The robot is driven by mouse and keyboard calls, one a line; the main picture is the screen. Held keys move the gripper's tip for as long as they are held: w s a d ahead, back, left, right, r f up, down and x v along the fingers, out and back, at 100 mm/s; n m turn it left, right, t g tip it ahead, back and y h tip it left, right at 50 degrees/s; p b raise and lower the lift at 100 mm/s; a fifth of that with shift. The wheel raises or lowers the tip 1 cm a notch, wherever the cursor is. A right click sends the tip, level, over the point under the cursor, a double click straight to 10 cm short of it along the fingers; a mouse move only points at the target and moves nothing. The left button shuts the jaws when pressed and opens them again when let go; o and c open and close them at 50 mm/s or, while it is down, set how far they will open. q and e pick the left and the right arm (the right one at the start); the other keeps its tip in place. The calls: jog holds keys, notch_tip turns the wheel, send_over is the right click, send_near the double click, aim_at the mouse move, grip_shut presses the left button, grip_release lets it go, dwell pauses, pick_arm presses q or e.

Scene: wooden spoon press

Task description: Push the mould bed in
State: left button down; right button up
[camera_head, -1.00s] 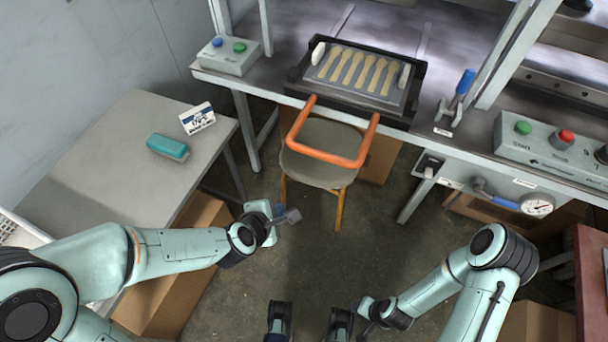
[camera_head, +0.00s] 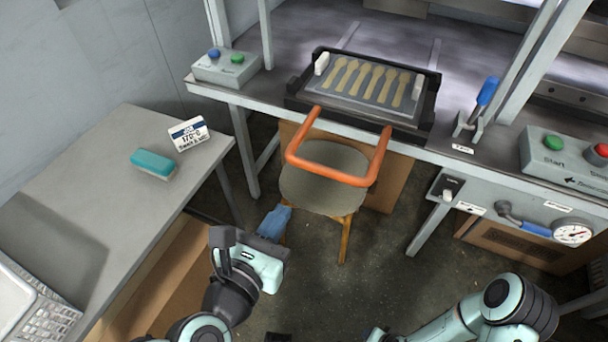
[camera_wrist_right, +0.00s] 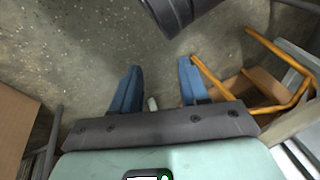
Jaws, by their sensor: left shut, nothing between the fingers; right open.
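The mould bed (camera_head: 345,98) is a grey plate holding several pale wooden spoons, with a white block at each end. It sits in a black frame (camera_head: 433,95) at the bench's front edge. An orange U-shaped bar (camera_head: 335,175) extends toward me from the bed's front; I cannot tell how its ends are fixed. My left gripper (camera_head: 275,222) has blue fingers, is shut and empty, and is below and left of the bar, apart from it. My right gripper (camera_wrist_right: 160,82) is open and empty in the right wrist view, over the floor. It barely shows at the head view's bottom edge.
A grey stool seat with wooden legs (camera_head: 345,240) stands under the orange bar. A side table (camera_head: 85,170) on the left bears a teal block (camera_head: 153,163) and a sign (camera_head: 188,133). A start-button box (camera_head: 565,158) and blue-handled lever (camera_head: 486,92) are on the right.

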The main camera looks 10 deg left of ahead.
pick_arm(q)
jog(key=p, duration=0.2)
send_near(311, 169)
jog(key=x, duration=0.7)
jog(key=shift+b, duration=0.3)
pick_arm(e)
jog(key=shift+g+y, duration=0.3)
jog(key=shift+g, duration=0.1)
jog(key=s, duration=0.1)
jog(key=s+a+r, duration=0.1)
jog(key=s+r, duration=0.1)
jog(key=shift+a, duration=0.3)
